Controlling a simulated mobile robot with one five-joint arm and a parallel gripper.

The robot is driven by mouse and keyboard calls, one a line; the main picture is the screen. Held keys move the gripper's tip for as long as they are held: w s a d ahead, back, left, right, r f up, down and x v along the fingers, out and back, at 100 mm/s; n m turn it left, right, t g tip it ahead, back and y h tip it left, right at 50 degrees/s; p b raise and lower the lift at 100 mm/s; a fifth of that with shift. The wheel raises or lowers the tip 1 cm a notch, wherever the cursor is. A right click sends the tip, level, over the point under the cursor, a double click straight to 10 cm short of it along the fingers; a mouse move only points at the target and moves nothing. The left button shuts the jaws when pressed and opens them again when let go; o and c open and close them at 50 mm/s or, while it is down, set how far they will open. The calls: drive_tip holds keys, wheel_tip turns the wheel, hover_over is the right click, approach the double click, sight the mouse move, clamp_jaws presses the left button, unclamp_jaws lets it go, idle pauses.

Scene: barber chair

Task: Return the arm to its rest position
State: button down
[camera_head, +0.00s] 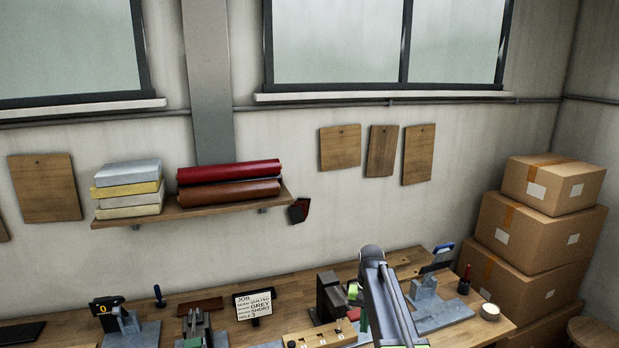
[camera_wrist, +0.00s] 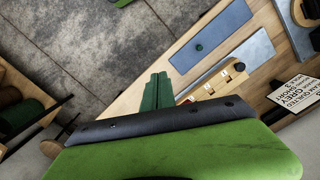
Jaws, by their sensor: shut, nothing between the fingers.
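My gripper (camera_wrist: 158,80) shows in the wrist view as two green fingers held together, shut and empty. They sit over the edge of the wooden workbench, with grey floor beyond. In the head view my grey arm rises at the lower middle, in front of the workbench (camera_head: 405,262). The gripper's fingers cannot be made out clearly there, as the arm hides part of the bench.
A job card (camera_head: 254,305) stands on the bench, also visible in the wrist view (camera_wrist: 297,95). A wooden block (camera_wrist: 218,82) and a blue mat (camera_wrist: 212,34) lie near the gripper. Cardboard boxes (camera_head: 535,232) are stacked right. A wall shelf (camera_head: 190,208) holds rolls.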

drive_tip(key=s+f+b, duration=0.4)
drive_tip(key=f+b, duration=0.3)
drive_tip(key=f, duration=0.1)
drive_tip(key=s+f+b, duration=0.4)
drive_tip(key=f+b, duration=0.4)
drive_tip(key=s+f+n+t+b, duration=0.1)
drive_tip(key=s+f+b, duration=0.3)
drive_tip(key=s, duration=0.5)
drive_tip(key=shift+s+a+f+n+b, duration=0.15)
drive_tip(key=shift+s+f+n+b, duration=0.2)
drive_tip(key=shift+f+n, duration=0.25)
